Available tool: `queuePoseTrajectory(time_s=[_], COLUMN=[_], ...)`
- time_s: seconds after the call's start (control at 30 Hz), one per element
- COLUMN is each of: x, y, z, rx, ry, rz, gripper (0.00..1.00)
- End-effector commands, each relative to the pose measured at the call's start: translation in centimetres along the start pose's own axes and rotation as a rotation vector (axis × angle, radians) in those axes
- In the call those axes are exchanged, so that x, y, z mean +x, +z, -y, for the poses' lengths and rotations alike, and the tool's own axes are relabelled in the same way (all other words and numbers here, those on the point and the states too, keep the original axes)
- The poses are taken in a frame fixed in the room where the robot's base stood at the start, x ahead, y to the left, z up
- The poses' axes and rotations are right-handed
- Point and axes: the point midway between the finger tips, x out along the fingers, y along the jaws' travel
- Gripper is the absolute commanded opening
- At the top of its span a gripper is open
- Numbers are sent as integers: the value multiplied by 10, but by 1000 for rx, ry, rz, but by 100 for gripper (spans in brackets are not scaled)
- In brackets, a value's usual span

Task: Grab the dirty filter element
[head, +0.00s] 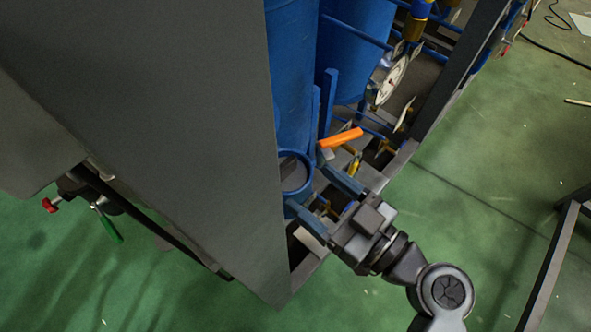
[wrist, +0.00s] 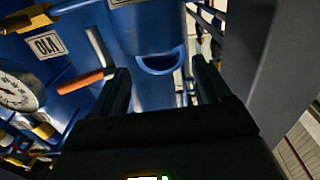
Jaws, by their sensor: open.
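In the head view, a round blue housing with an open top holds a grey-brown filter element (head: 294,174), seen just inside its rim. My gripper (head: 303,178) is open, with one finger on each side of the housing's mouth. Whether the fingers touch it, I cannot tell. In the wrist view, my gripper (wrist: 160,72) shows as two dark, spread fingers with nothing held between them. The blue housing's curved rim (wrist: 160,68) lies between and beyond the fingertips. The filter element cannot be made out in that view.
An orange-handled lever (head: 340,138) is close beside the upper finger. A large grey panel (head: 170,110) stands left of the housing. Blue tanks (head: 292,75), pipes and a gauge (head: 392,80) crowd behind. Green floor (head: 500,170) is open at the right.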

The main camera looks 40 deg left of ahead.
Motion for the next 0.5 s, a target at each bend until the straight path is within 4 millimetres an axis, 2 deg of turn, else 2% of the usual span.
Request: queuePoseTrajectory(time_s=[0.33,0.5], x=[35,61], y=[-2,-4], z=[-1,-4], rx=[0,0], ry=[-4,-5], rz=[-1,-2], gripper=[77,77])
